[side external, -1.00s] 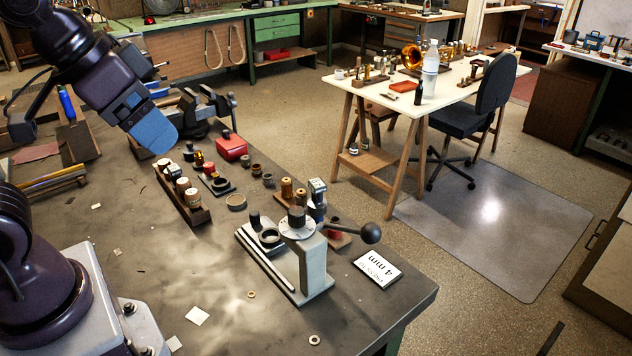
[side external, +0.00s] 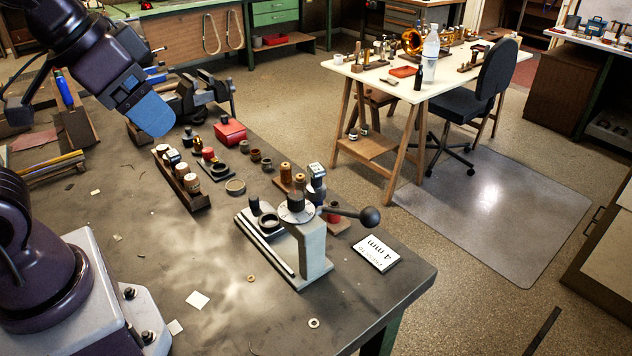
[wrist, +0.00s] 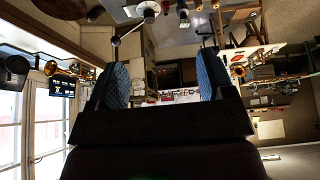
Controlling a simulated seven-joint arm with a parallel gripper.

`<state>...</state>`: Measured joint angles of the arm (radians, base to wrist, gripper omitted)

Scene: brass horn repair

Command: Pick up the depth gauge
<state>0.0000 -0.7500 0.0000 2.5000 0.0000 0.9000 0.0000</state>
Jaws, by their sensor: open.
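A small gauge (side external: 316,172) with a square, pale-faced head on a dark stem stands behind the bench press; it looks like the depth gauge. The press hides its lower part. My gripper (side external: 155,128) is high at the upper left of the side view, above the bench and well apart from the gauge. In the wrist view my gripper (wrist: 162,62) has its two blue fingers spread, with nothing held between them. I cannot make out the gauge in the wrist view.
The grey press (side external: 312,250) with its ball-ended lever (side external: 369,216) stands in front of the gauge. A wooden rack (side external: 183,182) of small jars, a red box (side external: 229,131) and a vise (side external: 195,98) lie nearer my gripper. A "4 mm" sign (side external: 376,253) lies right. The front bench is mostly clear.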

